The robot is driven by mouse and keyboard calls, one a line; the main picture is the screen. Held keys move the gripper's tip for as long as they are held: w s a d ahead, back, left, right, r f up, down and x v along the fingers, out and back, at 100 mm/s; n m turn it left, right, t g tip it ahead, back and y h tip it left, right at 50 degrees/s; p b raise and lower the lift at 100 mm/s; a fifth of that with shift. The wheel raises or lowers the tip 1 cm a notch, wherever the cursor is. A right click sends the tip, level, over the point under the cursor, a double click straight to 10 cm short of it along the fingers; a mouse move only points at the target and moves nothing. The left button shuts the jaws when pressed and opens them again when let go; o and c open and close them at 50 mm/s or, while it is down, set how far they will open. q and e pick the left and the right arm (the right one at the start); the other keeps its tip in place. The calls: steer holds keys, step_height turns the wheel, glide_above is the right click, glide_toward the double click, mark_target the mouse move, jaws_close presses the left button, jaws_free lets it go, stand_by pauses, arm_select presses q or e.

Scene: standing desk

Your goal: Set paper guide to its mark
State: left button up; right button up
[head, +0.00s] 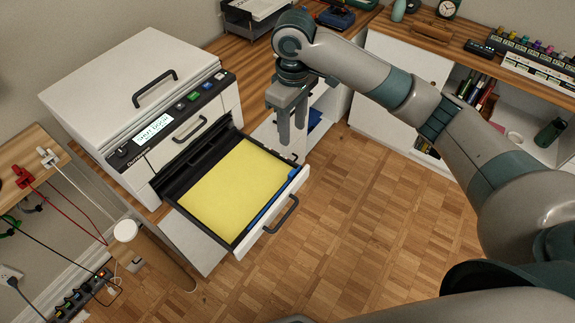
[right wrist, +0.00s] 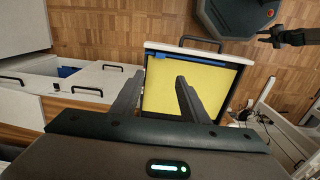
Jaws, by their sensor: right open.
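The paper guide appears to be the blue strip (head: 262,211) along the front edge of the yellow paper (head: 235,188), inside the printer's pulled-out drawer (head: 295,186). It also shows in the right wrist view (right wrist: 182,62) at the paper's handle-side edge. I cannot make out its mark. My right gripper (head: 292,141) is open and empty, pointing down above the drawer's right side; its fingers (right wrist: 155,88) overlap the paper in the right wrist view. It is apart from the guide. A dark gripper-like part (right wrist: 285,38), probably my left gripper, shows at the right wrist view's right edge.
The white printer (head: 130,85) with a lit display stands behind the drawer. The drawer's front handle (head: 283,215) juts over open wood floor. Shelves (head: 480,95) stand at the back right.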

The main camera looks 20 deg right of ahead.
mark_target(292, 172)
steer(key=shift+f, duration=0.1)
step_height(292, 172, down, 17)
steer(key=p, duration=0.3)
steer(key=shift+f, duration=0.1)
stand_by(0.6)
